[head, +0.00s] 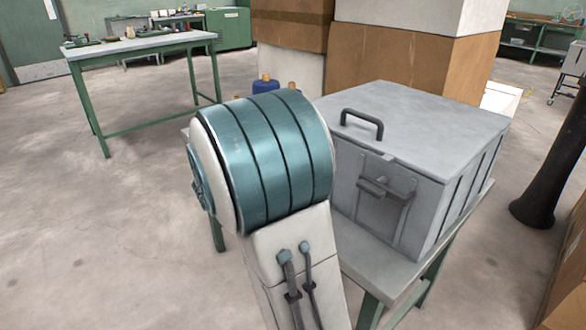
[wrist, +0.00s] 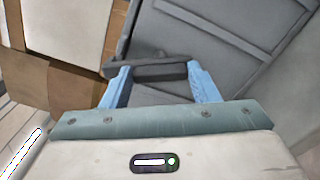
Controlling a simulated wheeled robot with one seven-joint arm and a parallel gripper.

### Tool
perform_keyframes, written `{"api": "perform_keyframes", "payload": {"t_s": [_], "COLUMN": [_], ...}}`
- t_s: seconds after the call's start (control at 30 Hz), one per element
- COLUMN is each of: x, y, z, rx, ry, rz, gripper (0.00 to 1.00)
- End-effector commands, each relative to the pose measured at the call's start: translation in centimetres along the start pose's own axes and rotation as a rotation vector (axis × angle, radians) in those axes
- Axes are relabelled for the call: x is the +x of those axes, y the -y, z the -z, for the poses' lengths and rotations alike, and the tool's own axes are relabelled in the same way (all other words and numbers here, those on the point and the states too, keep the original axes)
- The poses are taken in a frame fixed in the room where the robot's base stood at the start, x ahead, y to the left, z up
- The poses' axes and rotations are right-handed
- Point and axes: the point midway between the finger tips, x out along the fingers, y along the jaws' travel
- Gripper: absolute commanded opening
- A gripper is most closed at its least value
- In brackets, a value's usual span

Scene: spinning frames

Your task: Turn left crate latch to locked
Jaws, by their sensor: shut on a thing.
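The grey crate (head: 430,120) has a closed lid with a dark handle on top. One dark latch (head: 385,188) shows on its front face. The left part of that face is hidden behind my arm, and so is my gripper in the head view. In the wrist view, my gripper (wrist: 158,69) has its two blue fingers at the ends of a dark grey latch bar (wrist: 155,73), shut on it. The bar lies nearly level across that picture, against the crate's grey ribbed wall (wrist: 205,30). The latch's mount is partly hidden by the bar and gripper.
The crate stands on a green-legged table (head: 385,268). Large cardboard boxes (head: 400,65) are stacked behind it. Blue containers (head: 266,86) show behind my arm. A dark post (head: 545,180) stands at right, and a workbench (head: 140,45) at back left. The floor at left is clear.

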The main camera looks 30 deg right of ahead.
Motion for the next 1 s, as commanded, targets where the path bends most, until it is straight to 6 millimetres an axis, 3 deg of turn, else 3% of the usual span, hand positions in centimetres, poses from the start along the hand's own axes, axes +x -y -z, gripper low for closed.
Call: {"api": "perform_keyframes", "payload": {"t_s": [0.03,0.5,1.0], "x": [-0.01,-0.03,-0.03], "y": [0.72,0.6,0.27], "z": [0.33,0.24,0.08], "rx": [0.047,0.391,0.494], "ry": [0.0,0.0,0.0], "rz": [0.0,0.001,0.002], "gripper": [0.13,0.13,0.13]}}
